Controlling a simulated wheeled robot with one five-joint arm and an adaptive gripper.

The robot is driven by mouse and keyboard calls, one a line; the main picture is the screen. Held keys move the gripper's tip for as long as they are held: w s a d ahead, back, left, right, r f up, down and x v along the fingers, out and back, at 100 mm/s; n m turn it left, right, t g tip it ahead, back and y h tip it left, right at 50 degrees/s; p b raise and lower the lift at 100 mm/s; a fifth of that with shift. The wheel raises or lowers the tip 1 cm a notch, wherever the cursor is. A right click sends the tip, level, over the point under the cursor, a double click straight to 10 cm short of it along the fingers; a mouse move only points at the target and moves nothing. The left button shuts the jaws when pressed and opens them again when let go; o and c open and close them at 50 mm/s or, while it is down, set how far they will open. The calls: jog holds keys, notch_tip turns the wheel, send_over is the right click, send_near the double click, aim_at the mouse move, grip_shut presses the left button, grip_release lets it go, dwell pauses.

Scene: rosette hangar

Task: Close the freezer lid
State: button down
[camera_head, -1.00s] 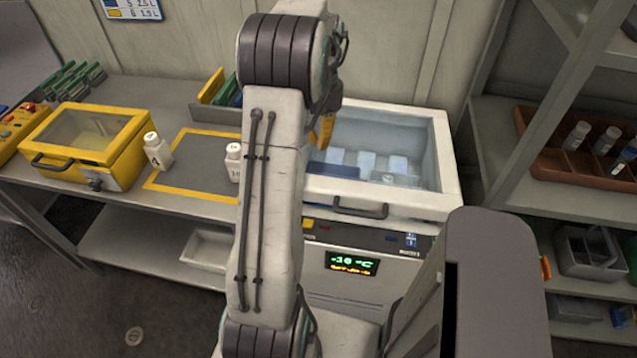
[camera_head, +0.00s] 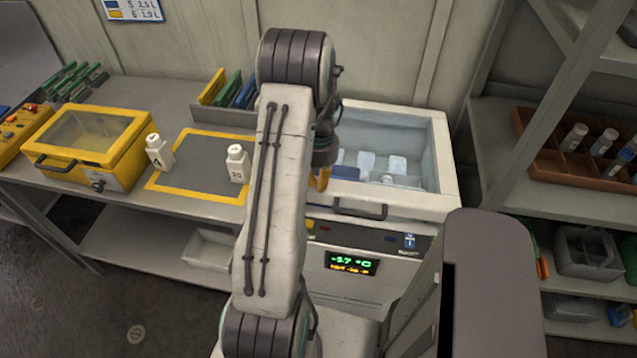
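The white freezer (camera_head: 345,285) stands right of centre against the back wall. Its display (camera_head: 351,263) reads about -17 °C. The freezer lid (camera_head: 447,175) is a white frame with a clear window, and a dark handle (camera_head: 360,210) is on its front edge. The lid looks flat on the freezer body; I cannot tell whether a small gap remains. Pale packs show through the window. My gripper (camera_head: 321,181), with yellow at its tip, is over the lid's left front part, left of the handle. My arm hides the lid's left side. Contact and finger opening are unclear.
A yellow box (camera_head: 118,170) with a windowed lid stands on the bench at left. A shelf at right holds a brown rack (camera_head: 545,150) of vials.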

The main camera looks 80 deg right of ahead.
jog(key=shift+f, duration=0.4)
jog(key=shift+f, duration=0.15)
